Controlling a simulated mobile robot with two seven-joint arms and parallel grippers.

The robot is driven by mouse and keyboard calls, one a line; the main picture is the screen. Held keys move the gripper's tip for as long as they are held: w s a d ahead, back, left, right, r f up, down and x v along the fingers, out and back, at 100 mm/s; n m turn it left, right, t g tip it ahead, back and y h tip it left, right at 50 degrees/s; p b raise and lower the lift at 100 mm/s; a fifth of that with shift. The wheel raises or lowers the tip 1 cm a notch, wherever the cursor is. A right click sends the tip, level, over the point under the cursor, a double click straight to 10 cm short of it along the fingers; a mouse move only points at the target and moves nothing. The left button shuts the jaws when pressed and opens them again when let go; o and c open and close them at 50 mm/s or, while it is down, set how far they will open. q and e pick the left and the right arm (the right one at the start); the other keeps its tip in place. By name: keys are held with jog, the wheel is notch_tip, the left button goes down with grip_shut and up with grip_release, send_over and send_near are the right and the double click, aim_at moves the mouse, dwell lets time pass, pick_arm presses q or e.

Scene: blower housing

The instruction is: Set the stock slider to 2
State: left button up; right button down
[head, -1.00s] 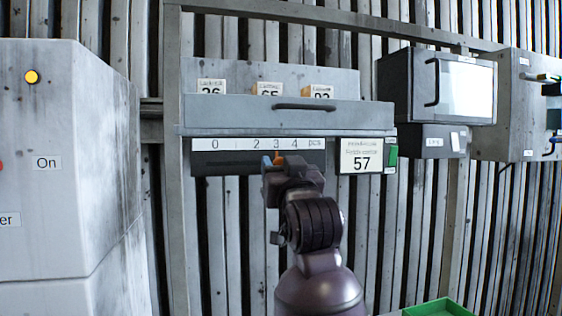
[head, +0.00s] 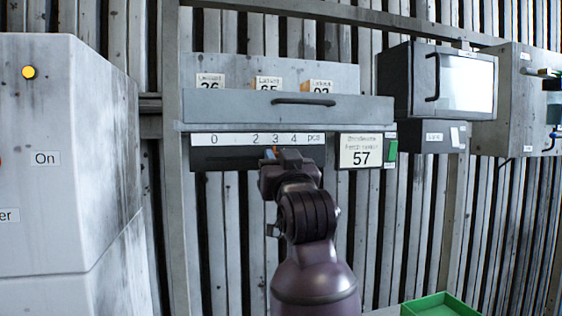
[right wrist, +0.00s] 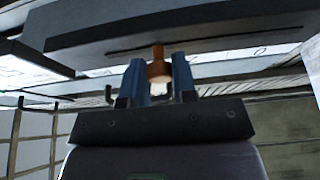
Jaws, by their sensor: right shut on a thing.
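The stock slider has a small orange knob (head: 269,153) below a white scale strip (head: 232,139) marked 0, 2, 3, 4 and pcs. In the head view the knob is mostly hidden by my right gripper (head: 279,155); its visible bit lies just left of below the 3, between 2 and 3. In the right wrist view the orange knob (right wrist: 158,68) sits between the two blue fingers of my right gripper (right wrist: 158,80), which is shut on it. My left gripper is not in view.
A grey drawer front (head: 235,108) with a dark handle is right above the scale. A grey cabinet (head: 60,200) stands at left, a green tray (head: 440,305) at lower right.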

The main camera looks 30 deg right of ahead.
aim_at(256, 152)
jog(key=a, duration=0.3)
jog(key=shift+w+a, duration=0.4)
jog(key=shift+d, duration=0.15)
jog(key=c, duration=0.9)
grip_release()
jog(key=shift+s, duration=0.15)
jog(key=b+v, duration=0.2)
jog(key=v, duration=0.8)
jog(key=shift+s+b, duration=0.25)
jog(key=shift+b, duration=0.05)
jog(key=shift+f, duration=0.1)
